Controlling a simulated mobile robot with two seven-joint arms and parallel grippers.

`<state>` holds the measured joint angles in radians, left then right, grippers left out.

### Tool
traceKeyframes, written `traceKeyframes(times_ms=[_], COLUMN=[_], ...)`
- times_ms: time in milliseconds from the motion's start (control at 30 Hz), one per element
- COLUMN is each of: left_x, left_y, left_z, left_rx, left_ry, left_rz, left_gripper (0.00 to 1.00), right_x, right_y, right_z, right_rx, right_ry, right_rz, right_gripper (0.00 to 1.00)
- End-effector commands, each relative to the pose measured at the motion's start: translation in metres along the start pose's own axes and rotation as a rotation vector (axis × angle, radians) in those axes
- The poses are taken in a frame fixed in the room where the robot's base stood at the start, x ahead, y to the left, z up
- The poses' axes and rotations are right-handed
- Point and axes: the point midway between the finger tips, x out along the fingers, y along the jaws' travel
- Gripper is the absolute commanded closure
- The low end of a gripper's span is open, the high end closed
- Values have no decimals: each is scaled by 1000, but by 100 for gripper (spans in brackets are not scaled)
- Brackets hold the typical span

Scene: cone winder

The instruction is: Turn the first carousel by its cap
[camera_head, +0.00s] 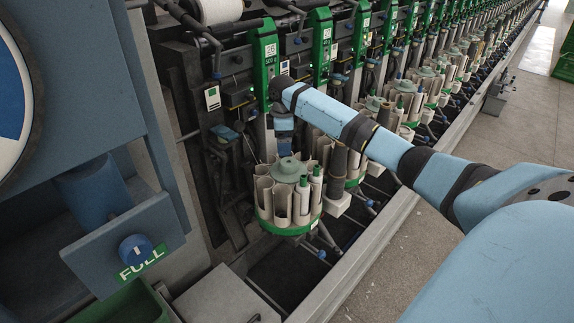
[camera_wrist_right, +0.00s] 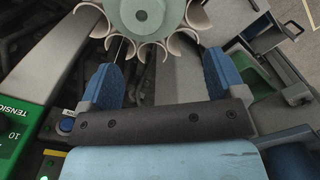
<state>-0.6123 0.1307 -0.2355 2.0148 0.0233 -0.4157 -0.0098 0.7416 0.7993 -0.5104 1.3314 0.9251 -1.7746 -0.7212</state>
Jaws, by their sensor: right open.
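The first carousel (camera_head: 288,205) stands at the near end of the machine row, a ring of cream pockets on a green base. Some pockets hold bobbins with green tops. Its grey-green cap (camera_head: 289,170) sits on top at the centre. My right gripper (camera_head: 284,148) points down just above and behind the cap. In the right wrist view its two blue fingers (camera_wrist_right: 160,78) are spread wide and empty, with the cap beyond them. Contact cannot be seen. My left gripper is not in view.
A green panel marked 26 (camera_head: 265,60) rises behind the carousel. Further carousels (camera_head: 400,100) run away to the upper right. A blue-grey cabinet with a FULL label (camera_head: 141,264) stands at left. Bare floor (camera_head: 375,250) lies in front of the rail.

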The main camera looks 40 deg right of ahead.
Motion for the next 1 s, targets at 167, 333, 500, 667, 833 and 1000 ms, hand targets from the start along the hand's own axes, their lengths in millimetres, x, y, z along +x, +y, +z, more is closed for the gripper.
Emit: traceKeyframes(times_ms=[167, 333, 500, 667, 833, 1000], left_x=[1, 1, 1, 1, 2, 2], left_y=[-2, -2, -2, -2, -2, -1], left_z=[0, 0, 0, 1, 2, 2], left_rx=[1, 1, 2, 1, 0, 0], left_ry=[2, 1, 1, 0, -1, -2], left_rz=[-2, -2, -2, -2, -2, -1], left_gripper=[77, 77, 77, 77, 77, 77], right_x=[-23, -9, 25, 60, 90, 108], right_y=[22, 23, 22, 22, 21, 21], right_z=[16, 18, 17, 17, 16, 16], right_rx=[13, 13, 13, 14, 13, 13], right_ry=[10, 10, 9, 9, 10, 11], right_rz=[-9, -13, -13, -13, -11, -10], right_gripper=[11, 11, 11, 11, 11, 11])
